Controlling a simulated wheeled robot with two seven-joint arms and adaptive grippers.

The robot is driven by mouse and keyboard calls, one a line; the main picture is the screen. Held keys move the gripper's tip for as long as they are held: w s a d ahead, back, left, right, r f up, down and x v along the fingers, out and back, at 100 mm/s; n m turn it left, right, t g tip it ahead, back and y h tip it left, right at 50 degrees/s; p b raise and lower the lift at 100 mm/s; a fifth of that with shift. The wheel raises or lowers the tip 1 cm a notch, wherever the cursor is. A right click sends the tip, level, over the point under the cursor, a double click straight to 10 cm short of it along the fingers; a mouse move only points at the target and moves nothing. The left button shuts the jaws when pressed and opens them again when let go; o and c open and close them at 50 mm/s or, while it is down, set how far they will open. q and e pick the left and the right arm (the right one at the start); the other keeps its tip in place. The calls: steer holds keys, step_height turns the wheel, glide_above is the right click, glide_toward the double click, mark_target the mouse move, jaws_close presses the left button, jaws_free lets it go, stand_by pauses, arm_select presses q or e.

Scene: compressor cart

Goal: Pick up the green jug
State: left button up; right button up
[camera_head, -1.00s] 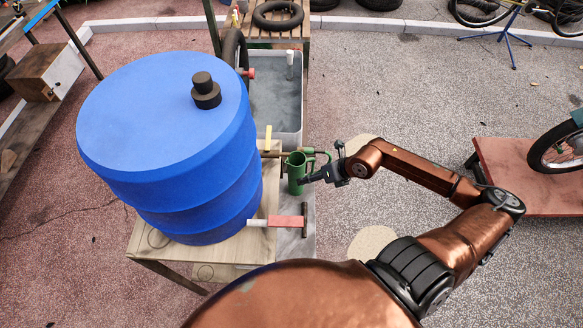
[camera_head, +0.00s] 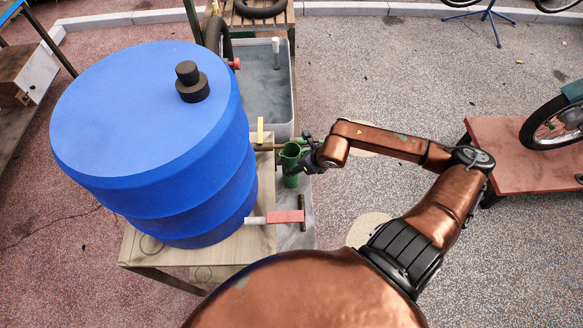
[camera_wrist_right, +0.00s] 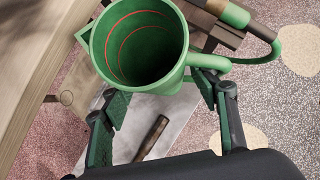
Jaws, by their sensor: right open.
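The green jug (camera_head: 291,166) stands upright beside the right edge of the wooden table in the head view. In the right wrist view I look down into the open top of the jug (camera_wrist_right: 140,48), which has red rings inside and looks empty. My right gripper (camera_head: 301,165) is at the jug's right side. In the wrist view the right gripper (camera_wrist_right: 162,97) is open, with one finger left and one right of the jug's near lower side. I cannot tell whether either finger touches it. My left gripper is not in view.
A large blue barrel (camera_head: 150,130) fills the wooden table (camera_head: 145,250) left of the jug. A grey tub (camera_head: 264,95) and a yellow piece (camera_head: 260,130) are behind. A red platform (camera_head: 505,155) with a wheel stands right.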

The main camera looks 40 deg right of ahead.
steer(key=x, duration=0.3)
steer(key=shift+w+a+b, duration=0.1)
steer(key=shift+w+b, duration=0.05)
steer(key=shift+b, duration=0.15)
steer(key=c, duration=1)
steer(key=shift+o, duration=0.2)
